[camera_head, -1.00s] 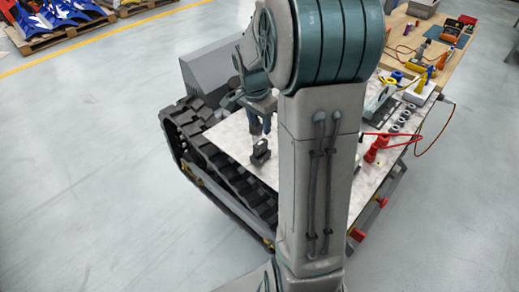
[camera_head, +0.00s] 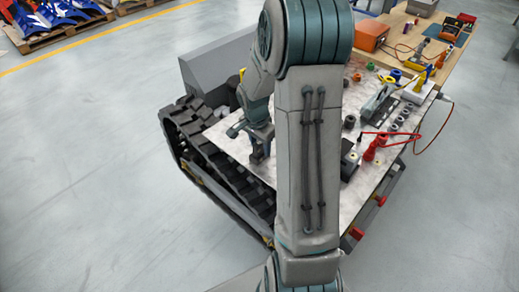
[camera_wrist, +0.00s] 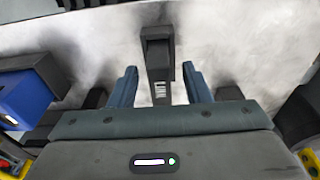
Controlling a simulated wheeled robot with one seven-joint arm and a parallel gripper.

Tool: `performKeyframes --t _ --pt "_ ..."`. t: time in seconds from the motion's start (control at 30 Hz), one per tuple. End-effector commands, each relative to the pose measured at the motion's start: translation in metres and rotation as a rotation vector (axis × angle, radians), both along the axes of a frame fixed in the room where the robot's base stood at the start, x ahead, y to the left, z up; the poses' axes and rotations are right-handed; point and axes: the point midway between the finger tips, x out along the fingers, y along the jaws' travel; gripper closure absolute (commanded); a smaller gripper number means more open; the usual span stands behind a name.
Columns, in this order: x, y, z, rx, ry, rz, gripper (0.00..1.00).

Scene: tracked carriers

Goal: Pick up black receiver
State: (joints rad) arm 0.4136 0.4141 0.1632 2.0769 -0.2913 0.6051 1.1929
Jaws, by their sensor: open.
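The black receiver (camera_wrist: 158,52) is a dark block with a narrower stem and a small white label, on the pale, stained top of the tracked carrier. In the wrist view it extends between the two blue-grey fingers of my gripper (camera_wrist: 159,75), with a gap on each side. In the head view my gripper (camera_head: 260,148) is low over the carrier's near left part. The receiver is mostly hidden there by my gripper. My fingers are open and not closed on it.
The carrier top (camera_head: 228,135) has a black track (camera_head: 215,165) along its left side. Red parts (camera_head: 370,150), a cable and several small rings lie to the right. A blue box (camera_wrist: 28,98) shows at left in the wrist view. My arm hides the middle.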

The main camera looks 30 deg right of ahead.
Motion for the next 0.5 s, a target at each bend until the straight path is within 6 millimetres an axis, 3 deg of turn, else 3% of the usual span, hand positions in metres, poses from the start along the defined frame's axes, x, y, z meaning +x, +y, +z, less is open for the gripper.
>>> performKeyframes --t 0.07,0.2,0.5 --pt "0.0000 0.0000 0.0001 0.000 0.000 0.000 0.62" --pt "0.0000 0.0000 0.0002 0.000 0.000 0.000 1.00" --pt "0.0001 0.0000 0.0008 0.000 0.000 0.000 1.00"
